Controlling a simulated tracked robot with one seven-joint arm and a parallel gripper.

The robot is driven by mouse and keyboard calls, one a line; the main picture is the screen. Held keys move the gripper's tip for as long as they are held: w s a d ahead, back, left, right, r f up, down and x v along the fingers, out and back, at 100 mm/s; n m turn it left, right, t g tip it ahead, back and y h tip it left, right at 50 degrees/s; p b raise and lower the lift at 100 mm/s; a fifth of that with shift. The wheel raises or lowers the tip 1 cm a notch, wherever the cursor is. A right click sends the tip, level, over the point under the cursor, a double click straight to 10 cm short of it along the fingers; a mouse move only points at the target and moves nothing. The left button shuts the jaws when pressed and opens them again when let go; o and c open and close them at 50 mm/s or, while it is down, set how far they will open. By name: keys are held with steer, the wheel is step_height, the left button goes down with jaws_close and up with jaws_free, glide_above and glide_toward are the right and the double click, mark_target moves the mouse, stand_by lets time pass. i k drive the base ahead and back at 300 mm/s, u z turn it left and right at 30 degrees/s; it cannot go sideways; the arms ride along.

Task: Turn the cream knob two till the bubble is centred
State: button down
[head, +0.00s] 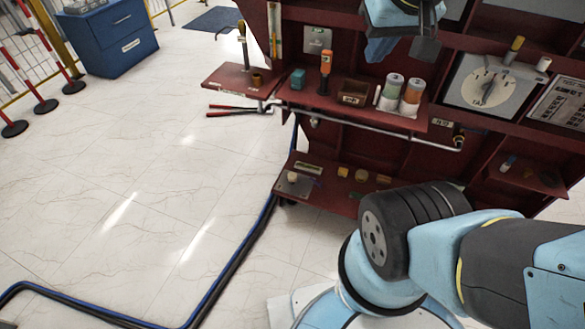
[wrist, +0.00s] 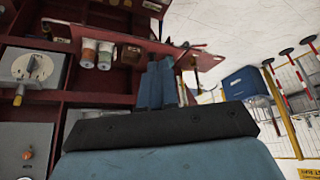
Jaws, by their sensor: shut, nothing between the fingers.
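A small cream knob (head: 292,177) sits on a grey plate at the left end of the low red shelf. A pale greenish vial (head: 308,167), perhaps the level, lies just behind it; its bubble is too small to make out. My gripper (head: 379,50) is high at the top of the head view, far above and to the right of the knob. Its blue fingers (wrist: 160,64) are together and empty in the wrist view. I cannot make out the cream knob in the wrist view.
The red rack's middle shelf holds an orange-handled tool (head: 326,72), two cans (head: 401,94) and a small box (head: 354,92). A pipe (head: 390,130) runs below it. A dial panel (head: 490,86) is at right. Open floor (head: 130,170) lies left of the rack.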

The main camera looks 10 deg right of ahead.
mark_target(291, 177)
steer(key=u, duration=0.3)
steer(key=i, duration=0.85)
steer(key=z, duration=1.5)
steer(key=k, duration=0.6)
steer(key=z, duration=0.2)
steer(key=i, duration=0.45)
